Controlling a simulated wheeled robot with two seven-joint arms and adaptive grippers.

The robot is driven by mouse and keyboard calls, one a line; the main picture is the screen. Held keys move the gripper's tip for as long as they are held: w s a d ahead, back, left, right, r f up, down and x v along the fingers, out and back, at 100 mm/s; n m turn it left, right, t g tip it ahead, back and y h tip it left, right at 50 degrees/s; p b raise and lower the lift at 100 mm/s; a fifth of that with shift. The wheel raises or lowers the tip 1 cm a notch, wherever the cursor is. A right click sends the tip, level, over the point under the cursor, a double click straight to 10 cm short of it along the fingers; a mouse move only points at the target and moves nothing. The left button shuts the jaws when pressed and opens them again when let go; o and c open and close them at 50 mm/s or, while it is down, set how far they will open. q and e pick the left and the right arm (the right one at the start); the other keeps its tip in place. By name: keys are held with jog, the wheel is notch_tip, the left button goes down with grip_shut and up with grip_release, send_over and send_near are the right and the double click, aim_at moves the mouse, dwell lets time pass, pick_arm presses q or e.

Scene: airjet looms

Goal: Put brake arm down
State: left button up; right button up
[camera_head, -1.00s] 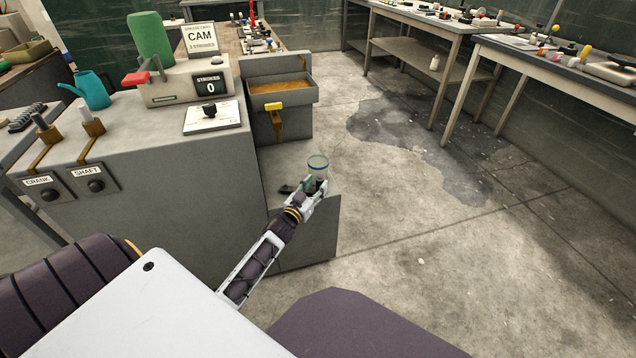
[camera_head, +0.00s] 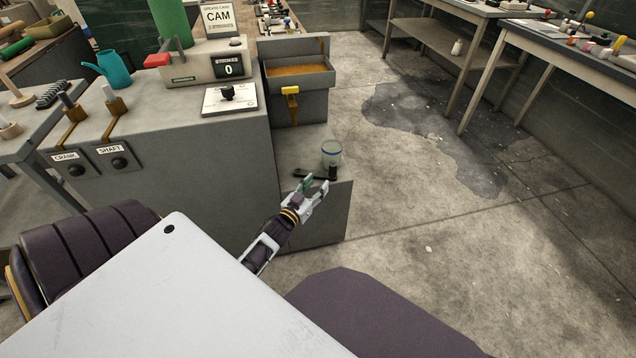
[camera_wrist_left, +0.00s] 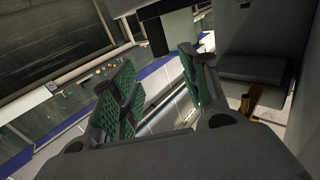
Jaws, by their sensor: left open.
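My right gripper is not in view.
The machine top carries a counter box (camera_head: 205,64) and a teal watering can (camera_head: 114,68). Floor to the right is clear.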

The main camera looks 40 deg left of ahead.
pick_arm(q)
jog(key=shift+s, duration=0.1)
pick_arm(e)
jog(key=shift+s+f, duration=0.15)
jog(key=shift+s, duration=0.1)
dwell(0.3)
pick_arm(q)
jog(key=s+d+f+g+h, duration=0.1)
jog(key=s+d+f+g, duration=0.4)
jog(key=s+d+g, duration=0.6)
jog(key=s+d+r+m+g+h, duration=0.1)
jog(key=s+d+m+g+h, duration=0.1)
jog(key=s+d, duration=0.9)
jog(key=shift+s+d+r+m+g, duration=0.15)
jog(key=shift+d+r+m+g, duration=0.15)
jog(key=shift+m+g, duration=0.45)
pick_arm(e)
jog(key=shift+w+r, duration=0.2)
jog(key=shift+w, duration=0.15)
